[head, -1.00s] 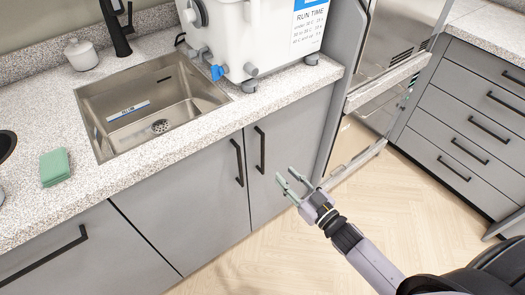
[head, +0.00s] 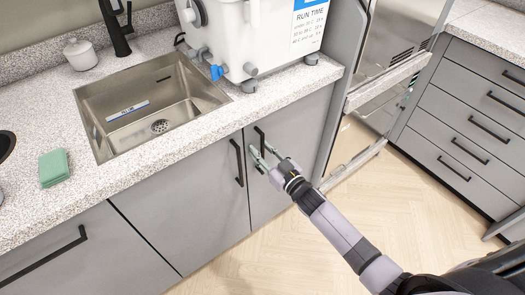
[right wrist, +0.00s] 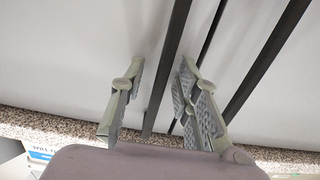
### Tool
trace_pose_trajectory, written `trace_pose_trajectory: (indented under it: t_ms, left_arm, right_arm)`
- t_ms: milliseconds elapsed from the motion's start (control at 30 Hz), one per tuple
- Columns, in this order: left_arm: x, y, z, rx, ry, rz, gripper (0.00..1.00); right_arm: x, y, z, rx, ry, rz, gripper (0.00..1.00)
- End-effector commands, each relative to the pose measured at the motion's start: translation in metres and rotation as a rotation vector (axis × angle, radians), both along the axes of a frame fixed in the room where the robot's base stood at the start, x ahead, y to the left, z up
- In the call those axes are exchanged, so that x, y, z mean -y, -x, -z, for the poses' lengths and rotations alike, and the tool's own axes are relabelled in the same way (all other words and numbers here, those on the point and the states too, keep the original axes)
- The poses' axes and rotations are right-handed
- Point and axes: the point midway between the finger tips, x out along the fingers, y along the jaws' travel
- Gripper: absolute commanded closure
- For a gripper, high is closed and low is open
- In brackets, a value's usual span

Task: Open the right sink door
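The right sink door (head: 301,128) is a flat grey panel under the counter, and it is shut. Its black bar handle (head: 259,138) stands upright near the door's left edge. My right gripper (head: 263,154) is at this handle, with its fingers open. In the right wrist view the handle (right wrist: 168,65) runs between the open fingers (right wrist: 158,100), with gaps on both sides. Part of the handle is hidden behind the fingers in the head view. My left gripper is not in view.
The left sink door (head: 188,190) with its own black handle (head: 238,162) is close beside the right one. Above are the speckled counter (head: 215,122), a steel sink (head: 180,100) and a white machine (head: 265,35). The wooden floor (head: 400,215) in front is clear.

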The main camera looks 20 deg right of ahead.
Motion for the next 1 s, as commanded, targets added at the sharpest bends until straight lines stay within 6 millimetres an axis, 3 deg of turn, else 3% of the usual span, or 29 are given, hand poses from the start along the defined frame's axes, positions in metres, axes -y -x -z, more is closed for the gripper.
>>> trace_pose_trajectory:
  t_ms: [467, 1000]
  left_arm:
    - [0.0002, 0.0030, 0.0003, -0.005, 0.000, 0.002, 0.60]
    - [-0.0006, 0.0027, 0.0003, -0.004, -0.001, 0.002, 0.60]
  right_arm:
    - [0.0001, 0.0004, 0.0000, 0.000, 0.000, 0.000, 1.00]
    - [0.0002, 0.0003, 0.0001, 0.000, 0.000, 0.000, 1.00]
